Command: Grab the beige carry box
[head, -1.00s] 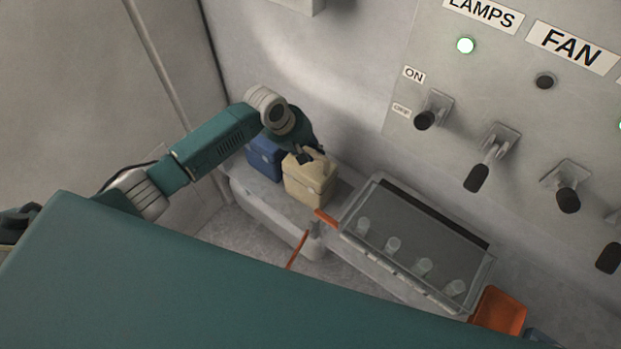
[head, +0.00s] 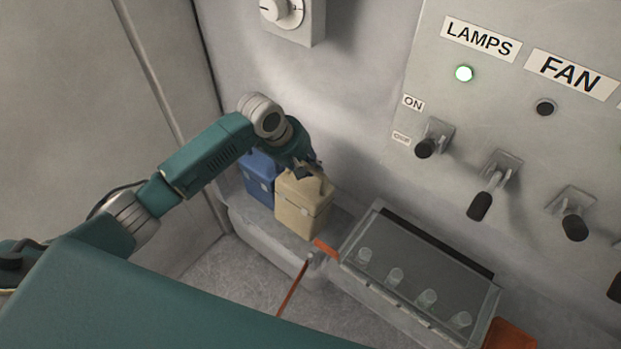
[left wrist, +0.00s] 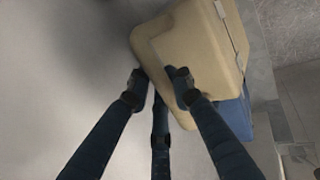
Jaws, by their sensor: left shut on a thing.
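The beige carry box (head: 301,210) stands on a light ledge, beside a blue box (head: 259,178). My left gripper (head: 312,172) reaches down to the top of the beige box from behind and is shut on its handle. In the left wrist view the beige box (left wrist: 200,50) fills the upper middle, and the fingers of my left gripper (left wrist: 158,82) are at its handle edge. The blue box (left wrist: 236,118) shows partly behind it there. Whether the beige box touches the ledge is hard to tell. My right gripper is not in view.
A clear-lidded case (head: 415,270) with several small cups stands right of the boxes. An orange-handled rod (head: 293,287) leans in front, and an orange tray (head: 508,334) is at lower right. A switch panel (head: 510,130) covers the wall behind. Floor (head: 235,265) shows in front.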

